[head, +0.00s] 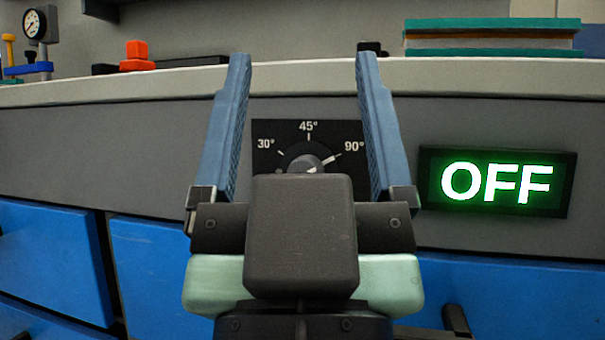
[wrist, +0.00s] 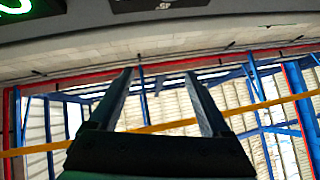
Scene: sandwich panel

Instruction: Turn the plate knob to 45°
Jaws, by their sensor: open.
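The plate knob (head: 306,163) sits on a black dial plate (head: 268,132) marked 30°, 45° and 90°, on the grey front panel below the counter edge. Its white pointer line aims to the upper right, toward the 90° mark. The knob's lower part is hidden behind my gripper body. My gripper (head: 306,62) is open and empty in the head view, with one blue finger on each side of the dial plate. The gripper also shows open in the wrist view (wrist: 162,75), with nothing between its fingers. I cannot tell how far the fingers are from the panel.
A lit green OFF sign (head: 496,183) is right of the dial. Blue drawers (head: 60,260) lie below. On the counter (head: 310,78) stand a gauge (head: 35,25), a red block (head: 137,60) and stacked books (head: 490,38). The wrist view mostly shows ceiling beams.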

